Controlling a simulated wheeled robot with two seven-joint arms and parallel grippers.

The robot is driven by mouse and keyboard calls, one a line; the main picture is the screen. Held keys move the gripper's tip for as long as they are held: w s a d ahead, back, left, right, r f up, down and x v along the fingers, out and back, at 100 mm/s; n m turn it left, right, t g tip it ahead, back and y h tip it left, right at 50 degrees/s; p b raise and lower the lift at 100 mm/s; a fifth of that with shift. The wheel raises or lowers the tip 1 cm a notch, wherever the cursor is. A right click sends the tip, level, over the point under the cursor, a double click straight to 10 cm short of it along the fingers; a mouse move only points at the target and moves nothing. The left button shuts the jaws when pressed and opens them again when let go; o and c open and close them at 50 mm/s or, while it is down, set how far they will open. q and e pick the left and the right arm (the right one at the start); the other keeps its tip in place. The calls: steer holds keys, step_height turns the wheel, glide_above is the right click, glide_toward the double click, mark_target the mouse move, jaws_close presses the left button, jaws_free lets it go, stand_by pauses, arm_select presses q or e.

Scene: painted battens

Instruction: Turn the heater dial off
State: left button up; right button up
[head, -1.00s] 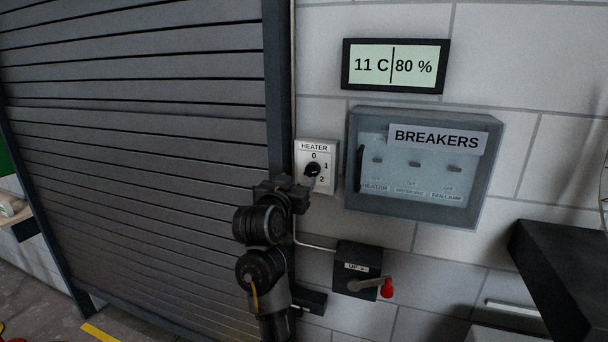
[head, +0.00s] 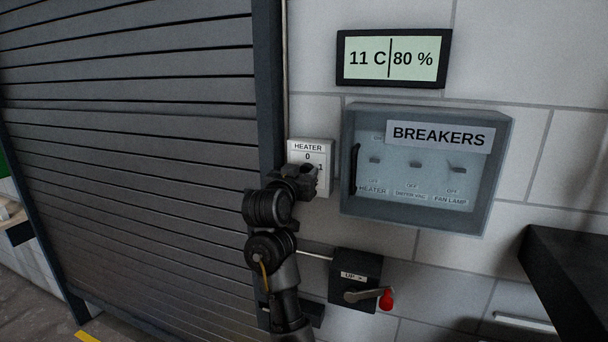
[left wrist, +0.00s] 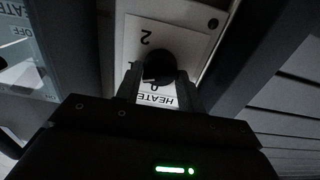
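The heater dial is a dark round knob (left wrist: 158,66) on a white plate marked HEATER (head: 307,147), fixed to the wall right of the shutter. My right gripper is out of view.
A clear-fronted BREAKERS box (head: 426,168) is close on the right. A display (head: 392,59) reads 11 C and 80 %. Below is a switch box (head: 354,277) with a red-tipped lever (head: 386,299). The grey shutter (head: 130,150) fills the left; a dark ledge (head: 570,275) is at right.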

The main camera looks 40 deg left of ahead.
arm_select(q)
steer(key=c, duration=0.4)
steer(key=n+b, duration=0.1)
steer(key=n, duration=0.6)
steer(key=n+b, duration=0.1)
steer(key=n, duration=0.5)
steer(key=shift+a+f+n+b, duration=0.15)
steer(key=shift+n+b, duration=0.25)
stand_by(0.5)
steer(key=o, duration=1)
steer(key=shift+c, duration=0.2)
